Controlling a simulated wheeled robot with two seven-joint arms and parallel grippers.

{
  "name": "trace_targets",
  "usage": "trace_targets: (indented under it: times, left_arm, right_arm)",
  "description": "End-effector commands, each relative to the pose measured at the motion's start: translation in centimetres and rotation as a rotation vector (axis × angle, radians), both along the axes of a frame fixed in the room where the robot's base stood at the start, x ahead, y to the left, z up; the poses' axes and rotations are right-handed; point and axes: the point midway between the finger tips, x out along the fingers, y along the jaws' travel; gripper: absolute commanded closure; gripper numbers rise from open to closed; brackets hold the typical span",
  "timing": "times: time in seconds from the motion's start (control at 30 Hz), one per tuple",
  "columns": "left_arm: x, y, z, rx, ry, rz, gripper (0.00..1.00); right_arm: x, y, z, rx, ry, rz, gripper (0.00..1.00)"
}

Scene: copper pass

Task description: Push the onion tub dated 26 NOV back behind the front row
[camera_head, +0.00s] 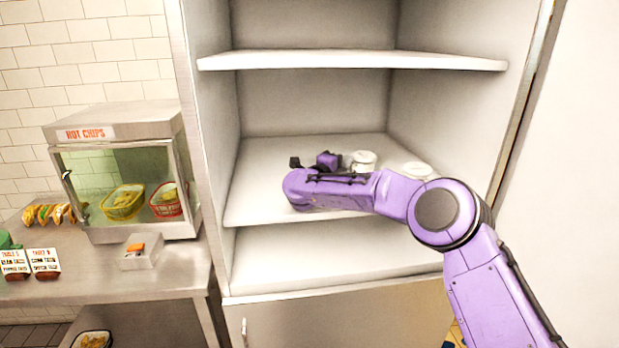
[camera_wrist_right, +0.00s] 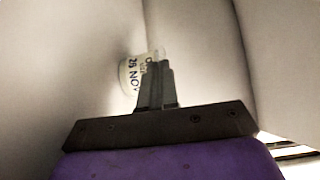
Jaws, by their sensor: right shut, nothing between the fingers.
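In the right wrist view a pale round tub (camera_wrist_right: 128,76) stands ahead of my right gripper (camera_wrist_right: 157,80). Its label shows a date in NOV; the day looks like 25 or 26, and I cannot tell which. The shut, empty fingers cover the tub's right part; I cannot tell if they touch it. In the head view my right gripper (camera_head: 328,160) is over the middle shelf, its fingertips hard to make out. A white tub (camera_head: 363,160) stands just right of it, and another (camera_head: 415,170) is further right, partly behind my arm. My left gripper is out of view.
The tubs stand on the middle shelf (camera_head: 255,185) of an open cabinet. An upper shelf (camera_head: 350,61) hangs above, and side walls close in left and right. The shelf's back left is bare. A hot chips case (camera_head: 125,165) stands on the counter at left.

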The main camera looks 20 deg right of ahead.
Motion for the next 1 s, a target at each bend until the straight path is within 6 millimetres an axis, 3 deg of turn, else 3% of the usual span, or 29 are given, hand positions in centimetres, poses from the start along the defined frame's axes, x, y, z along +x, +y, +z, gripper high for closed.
trace_targets:
  times: [0.1, 1.0]
  left_arm:
    - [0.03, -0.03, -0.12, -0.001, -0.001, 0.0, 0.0]
    - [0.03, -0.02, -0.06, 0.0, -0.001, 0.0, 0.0]
  right_arm:
    - [-0.08, -1.34, 0.01, 0.0, 0.001, -0.016, 1.0]
    - [0.12, -0.7, 0.04, 0.0, 0.0, -0.008, 1.0]
